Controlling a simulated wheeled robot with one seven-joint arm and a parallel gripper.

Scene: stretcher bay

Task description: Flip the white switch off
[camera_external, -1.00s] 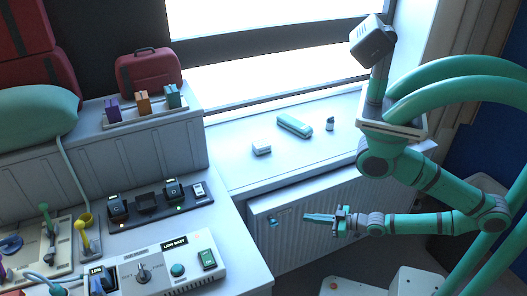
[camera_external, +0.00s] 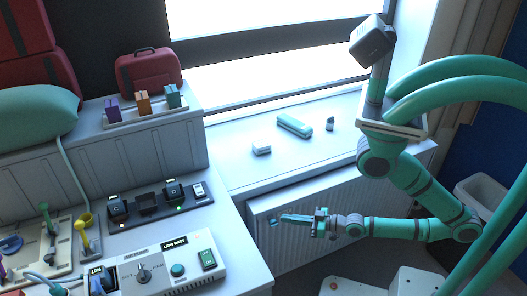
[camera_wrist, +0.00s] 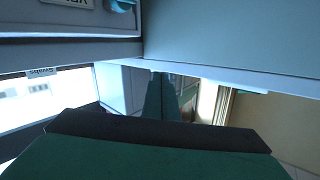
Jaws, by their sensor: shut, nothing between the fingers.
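The white switch (camera_external: 199,190) is a small rocker at the right end of a dark panel strip (camera_external: 150,219) on the left counter. I cannot tell its on or off position. My gripper (camera_external: 283,217) is shut and empty, its fingers pointing left. In the picture it is right of and a little below the switch, clearly apart from it, in front of the white ribbed cabinet front below the window ledge. In the wrist view a dark green part of my gripper fills the bottom, and the switch does not show.
A control box (camera_external: 185,277) with a knob, round button and green switch (camera_external: 208,259) stands in front. The window ledge (camera_external: 240,177) holds a white box, a teal case (camera_external: 294,126) and a small bottle. A grey bin (camera_external: 481,199) stands at right.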

